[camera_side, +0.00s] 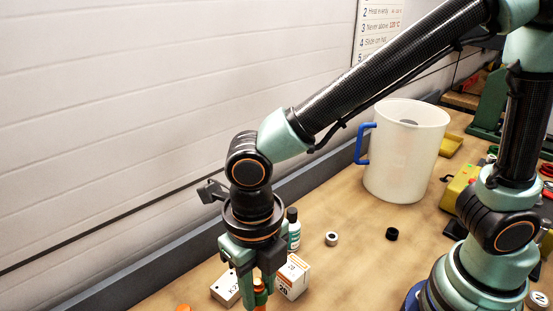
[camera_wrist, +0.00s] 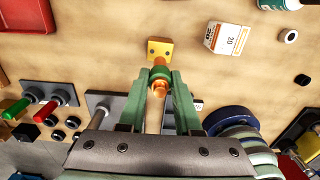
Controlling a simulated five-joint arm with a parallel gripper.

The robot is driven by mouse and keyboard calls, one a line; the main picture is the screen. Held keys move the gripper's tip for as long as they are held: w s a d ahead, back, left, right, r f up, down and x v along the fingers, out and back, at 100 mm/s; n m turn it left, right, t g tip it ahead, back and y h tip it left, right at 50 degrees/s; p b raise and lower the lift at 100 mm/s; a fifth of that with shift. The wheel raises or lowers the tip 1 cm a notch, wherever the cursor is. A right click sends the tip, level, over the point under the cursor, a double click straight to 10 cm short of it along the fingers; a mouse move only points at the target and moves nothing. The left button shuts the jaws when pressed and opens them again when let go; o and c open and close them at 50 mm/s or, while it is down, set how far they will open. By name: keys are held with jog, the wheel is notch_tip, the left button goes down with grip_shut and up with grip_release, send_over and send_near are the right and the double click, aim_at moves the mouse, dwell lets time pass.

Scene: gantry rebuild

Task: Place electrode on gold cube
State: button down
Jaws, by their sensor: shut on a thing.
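My gripper (camera_wrist: 160,77) is shut on the electrode (camera_wrist: 160,91), a copper-orange piece with a green band, held between the two green fingers. In the side view my gripper (camera_side: 257,281) points down at the bottom edge, with a little of the orange electrode (camera_side: 260,285) showing between the fingers. The gold cube (camera_wrist: 158,47) lies on the table just above the fingertips in the wrist view, with two dark spots on its face. Whether the electrode touches the cube cannot be told. I cannot make out the cube in the side view.
A white and orange box (camera_side: 293,276), a white box (camera_side: 226,289) and a dark-capped bottle (camera_side: 293,230) stand close around my gripper. A large white jug (camera_side: 405,155) is farther back. A red tray (camera_wrist: 25,30) and a grey panel with plugs (camera_wrist: 55,103) are left in the wrist view.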

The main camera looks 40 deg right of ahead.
aim_at(259, 307)
jog(key=shift+f, duration=2.45)
jog(key=shift+f, duration=0.1)
jog(key=c, duration=0.6)
grip_release()
